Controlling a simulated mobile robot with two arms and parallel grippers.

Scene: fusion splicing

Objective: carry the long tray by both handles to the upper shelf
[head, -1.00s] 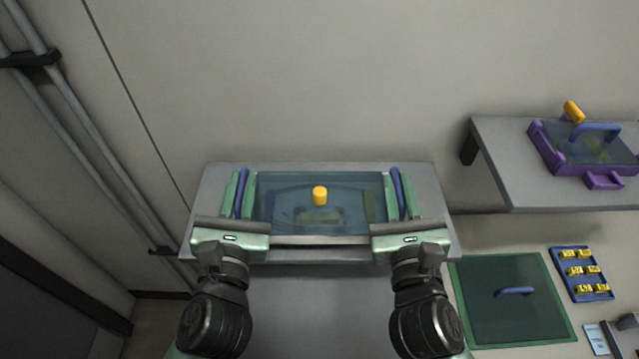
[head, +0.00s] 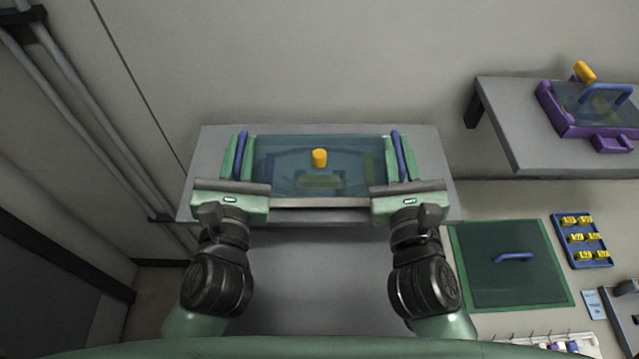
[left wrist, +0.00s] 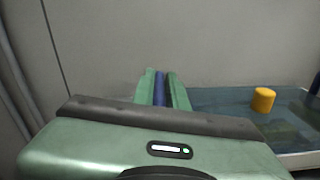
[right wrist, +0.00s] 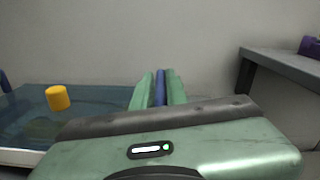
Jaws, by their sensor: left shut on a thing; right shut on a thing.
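The long tray (head: 275,188) has a see-through teal surface and a blue bar handle at each end. A yellow cylinder (head: 319,158) stands upright on it. My left gripper (head: 239,157) is shut on the left handle (head: 241,155), and my right gripper (head: 398,158) is shut on the right handle (head: 399,155). Both handles also show between green fingers in the left wrist view (left wrist: 160,88) and the right wrist view (right wrist: 160,87). The tray looks level over a grey shelf (head: 320,130); I cannot tell whether it touches it.
At the right, another grey shelf (head: 515,140) carries a purple case (head: 570,125) with a yellow piece on top. Below it lie a green panel (head: 510,285) with a blue handle and a blue rack (head: 583,262) of yellow pieces. A wall stands behind; pipes (head: 85,115) run at left.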

